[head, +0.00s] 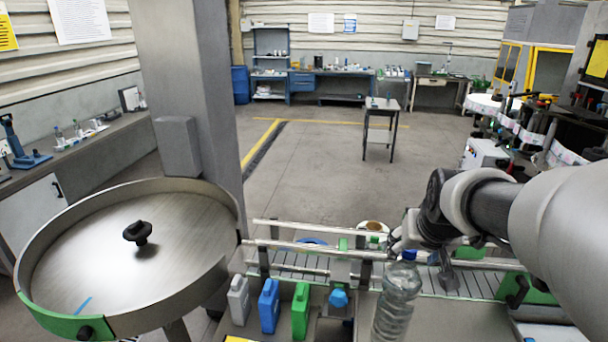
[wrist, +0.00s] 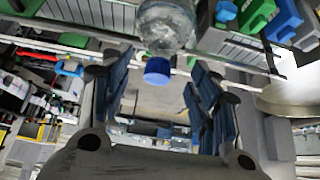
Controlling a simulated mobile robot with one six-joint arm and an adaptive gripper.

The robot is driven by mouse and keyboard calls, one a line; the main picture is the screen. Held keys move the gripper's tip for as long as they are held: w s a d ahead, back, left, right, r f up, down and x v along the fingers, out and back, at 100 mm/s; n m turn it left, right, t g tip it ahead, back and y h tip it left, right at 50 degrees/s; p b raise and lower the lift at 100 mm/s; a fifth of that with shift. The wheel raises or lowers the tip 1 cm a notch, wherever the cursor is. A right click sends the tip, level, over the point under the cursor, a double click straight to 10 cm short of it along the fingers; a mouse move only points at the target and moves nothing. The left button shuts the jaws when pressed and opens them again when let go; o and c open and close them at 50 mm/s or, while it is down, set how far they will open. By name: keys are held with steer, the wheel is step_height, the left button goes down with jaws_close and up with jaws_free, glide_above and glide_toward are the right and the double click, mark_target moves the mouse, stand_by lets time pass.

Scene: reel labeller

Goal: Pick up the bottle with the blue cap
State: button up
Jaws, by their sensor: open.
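The clear plastic bottle with the blue cap (head: 397,302) stands upright at the bottom of the head view, in front of the conveyor. Its blue cap (head: 409,255) is close to my gripper (head: 402,238), which is at the end of my arm coming from the right. In the wrist view the bottle (wrist: 166,25) hangs from the top edge, and its cap (wrist: 158,71) lies in the gap between my two open fingers. Nothing is gripped. Whether a finger touches the cap cannot be told.
A grey jug (head: 238,302), a blue jug (head: 269,306), a green jug (head: 300,310) and a container with a blue cap (head: 338,298) stand left of the bottle. The railed conveyor (head: 300,262) runs behind them. A round metal turntable (head: 85,265) fills the left.

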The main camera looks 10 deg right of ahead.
mark_target(411, 252)
steer(key=x, duration=0.4)
steer(key=shift+w+d, duration=0.15)
steer(key=shift+w, duration=0.2)
steer(key=shift+s+r, duration=0.1)
steer(key=shift+s, duration=0.05)
steer(key=shift+c, duration=0.5)
steer(key=c, duration=1)
jaws_close()
steer(key=shift+s, duration=0.15)
